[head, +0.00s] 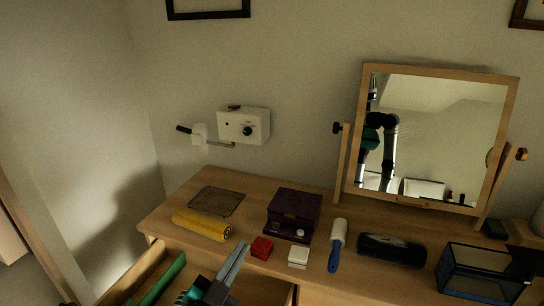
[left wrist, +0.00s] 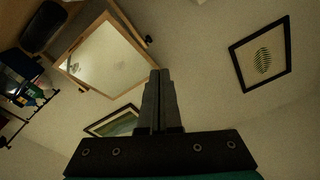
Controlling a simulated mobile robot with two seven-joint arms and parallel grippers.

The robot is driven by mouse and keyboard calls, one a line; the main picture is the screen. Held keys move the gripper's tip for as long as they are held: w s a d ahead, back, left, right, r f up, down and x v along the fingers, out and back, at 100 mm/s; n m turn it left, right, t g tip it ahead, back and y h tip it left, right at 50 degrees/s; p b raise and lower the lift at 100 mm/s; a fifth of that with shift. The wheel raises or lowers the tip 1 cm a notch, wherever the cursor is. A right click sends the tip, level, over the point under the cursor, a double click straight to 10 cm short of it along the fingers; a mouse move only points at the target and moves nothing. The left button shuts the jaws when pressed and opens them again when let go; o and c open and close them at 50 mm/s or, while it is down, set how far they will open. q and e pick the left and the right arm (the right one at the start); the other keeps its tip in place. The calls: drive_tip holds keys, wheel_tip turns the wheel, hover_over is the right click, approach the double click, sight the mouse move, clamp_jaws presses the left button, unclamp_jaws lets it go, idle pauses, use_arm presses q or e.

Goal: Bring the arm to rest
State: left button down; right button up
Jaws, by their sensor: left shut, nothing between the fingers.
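My left gripper (head: 236,262) is at the bottom of the head view, in front of the wooden dresser (head: 330,268) and over its open drawer. Its two grey fingers are together with nothing between them. In the left wrist view the left gripper (left wrist: 158,100) also shows shut, its fingers pointing toward the wall and mirror. My right gripper does not show directly in the head view.
On the dresser are a yellow roll (head: 201,224), a dark purple box (head: 294,213), a red box (head: 262,247), a white box (head: 298,257), a blue-handled lint roller (head: 336,246), a black case (head: 391,250) and a glass box (head: 482,274). A white wall unit (head: 244,125) hangs behind.

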use_arm(q)
drive_tip(key=s+a+f+n+g+y, duration=0.3)
drive_tip(key=s+a+f+n+y, duration=0.1)
drive_tip(key=a+y, duration=0.15)
drive_tip(key=s+a+f+n+g+y, duration=0.2)
drive_tip(key=s+a+f+n+y, duration=0.15)
drive_tip(key=a+n, duration=0.2)
drive_tip(key=s+d+f+g+h, duration=0.1)
drive_tip(key=s+f+g, duration=0.2)
drive_tip(key=s, duration=0.2)
drive_tip(key=s+f+m+g, duration=0.1)
drive_tip(key=s+f+g, duration=0.15)
drive_tip(key=s, duration=0.35)
drive_tip(key=s+d+f+g+h, duration=0.1)
drive_tip(key=s+f+g, duration=0.1)
drive_tip(key=s+g, duration=0.25)
wheel_tip(320, 180, down, 27)
drive_tip(key=s+b, duration=0.3)
drive_tip(key=b, duration=0.3)
drive_tip(key=s+a+f+b, duration=0.1)
drive_tip(key=s+f+b, duration=0.1)
drive_tip(key=s+f, duration=0.5)
drive_tip(key=s+a+f+g+b, duration=0.1)
drive_tip(key=s+a+f+b, duration=0.1)
drive_tip(key=s+f, duration=0.6)
wheel_tip(320, 180, down, 4)
drive_tip(key=shift+a+f+m+b, duration=0.15)
drive_tip(key=shift+m+b, duration=0.2)
drive_tip(key=shift+b, duration=0.25)
